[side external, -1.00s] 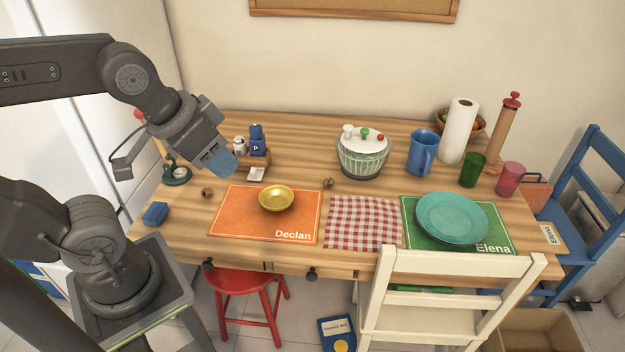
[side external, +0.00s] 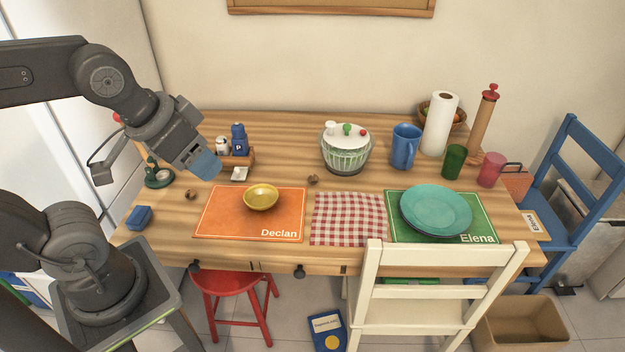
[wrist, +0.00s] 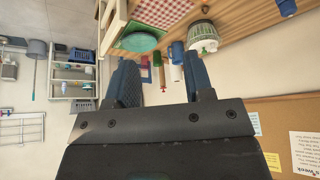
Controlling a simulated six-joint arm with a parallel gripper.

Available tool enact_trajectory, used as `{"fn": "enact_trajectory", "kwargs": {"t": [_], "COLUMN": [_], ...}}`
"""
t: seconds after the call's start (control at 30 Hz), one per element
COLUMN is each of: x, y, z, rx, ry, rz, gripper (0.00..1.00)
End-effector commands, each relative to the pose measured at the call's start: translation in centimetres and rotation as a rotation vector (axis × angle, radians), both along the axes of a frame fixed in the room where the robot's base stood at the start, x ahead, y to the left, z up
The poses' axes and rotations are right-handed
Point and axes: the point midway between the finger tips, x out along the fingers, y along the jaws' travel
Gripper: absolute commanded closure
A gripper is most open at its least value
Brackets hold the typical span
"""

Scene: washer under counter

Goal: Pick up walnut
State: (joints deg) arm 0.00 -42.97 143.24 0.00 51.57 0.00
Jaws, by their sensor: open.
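Two small brown walnuts lie on the wooden table. One walnut (side external: 190,194) is at the left, near the orange placemat's left edge. The other walnut (side external: 313,180) is further right, between the orange placemat and the salad spinner. My gripper (side external: 207,165) has blue fingers and hangs above the table's left part, apart from both walnuts. In the wrist view its fingers (wrist: 160,78) are spread with nothing between them. I cannot make out a walnut in the wrist view.
A yellow bowl (side external: 261,197) sits on the orange placemat (side external: 225,222). A wooden caddy with bottles (side external: 238,140) stands beside my gripper. A blue block (side external: 138,217) and a green-based stand (side external: 158,178) are at the left. The salad spinner (side external: 346,155) stands behind the right walnut.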

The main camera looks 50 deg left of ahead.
Motion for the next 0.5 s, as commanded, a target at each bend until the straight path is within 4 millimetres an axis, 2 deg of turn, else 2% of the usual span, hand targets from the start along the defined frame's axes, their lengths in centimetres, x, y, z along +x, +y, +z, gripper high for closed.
{"fn": "enact_trajectory", "kwargs": {"t": [0.03, 0.13, 0.37, 0.5], "x": [0.0, 0.0, 0.1, 1.9], "y": [0.0, 0.0, 0.0, 0.4], "z": [0.0, 0.0, 0.0, 0.4], "rx": [0.000, 0.000, 0.000, -0.001], "ry": [0.000, 0.000, 0.001, 0.014], "rz": [0.000, 0.000, 0.001, 0.023], "gripper": [0.48, 0.39, 0.39, 0.39]}}
